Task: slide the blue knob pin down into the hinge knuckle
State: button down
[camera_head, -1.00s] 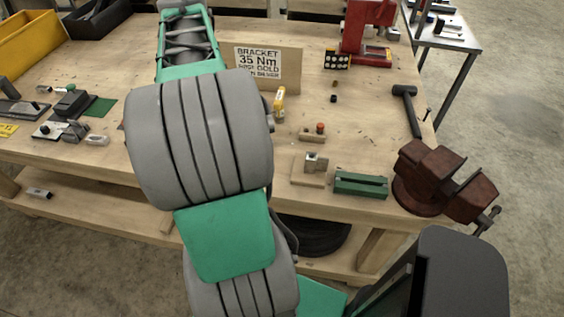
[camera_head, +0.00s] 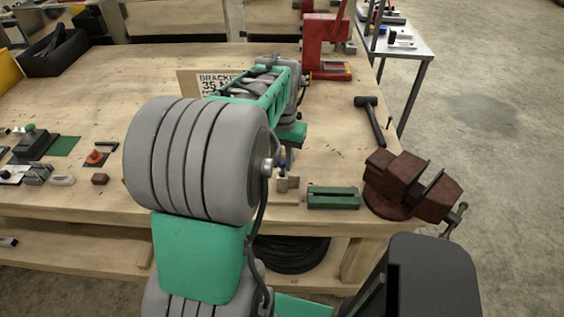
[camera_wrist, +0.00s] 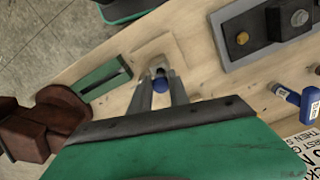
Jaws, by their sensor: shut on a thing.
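My gripper (camera_wrist: 160,80) is shut on the blue knob pin (camera_wrist: 160,85) in the wrist view. The round blue knob sits between the two grey fingers; its shaft is hidden beneath it. The metal hinge knuckle (camera_wrist: 154,69) shows just past the fingertips, on a small wooden base (camera_wrist: 143,52). The pin is over or at the knuckle; I cannot tell how far it is inside. In the head view the wooden base (camera_head: 288,199) and knuckle (camera_head: 293,183) stand near the table's front edge, partly hidden by my arm.
A green slotted block (camera_head: 333,198) lies right of the base, with a brown vise (camera_head: 405,185) beyond it at the table edge. A black mallet (camera_head: 371,120) lies behind. In the wrist view, a blue-headed tool (camera_wrist: 284,92) and a grey fixture (camera_wrist: 262,35) lie to the right.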

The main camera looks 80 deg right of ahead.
aim_at(282, 162)
jog(key=shift+d+f, duration=0.1)
jog(key=shift+f, duration=0.5)
jog(key=c, duration=1.2)
grip_release()
jog(key=shift+c, duration=0.2)
notch_tip(282, 162, up, 12)
jog(key=b, duration=0.1)
jog(key=w+a+f+n+t+h, duration=0.1)
jog(key=w+a+n, duration=0.3)
jog(key=w+a, duration=0.45)
jog(key=w+a+f+n, duration=0.1)
jog(key=w+a+n, duration=0.35)
jog(key=w, duration=0.75)
jog(key=w+a+f+n+t, duration=0.1)
jog(key=a+f+n, duration=0.1)
jog(key=a, duration=0.7)
jog(key=w+a+f+n+t, duration=0.1)
jog(key=a+n, duration=0.3)
jog(key=a, duration=0.5)
jog(key=w+a+f+n+y, duration=0.1)
jog(key=w+a+f+n, duration=0.2)
jog(key=a, duration=0.7)
jog(key=shift+w+f+n+t, duration=0.2)
jog(key=shift+n+t, duration=0.2)
jog(key=shift+n, duration=0.15)
jog(key=shift+s, duration=0.1)
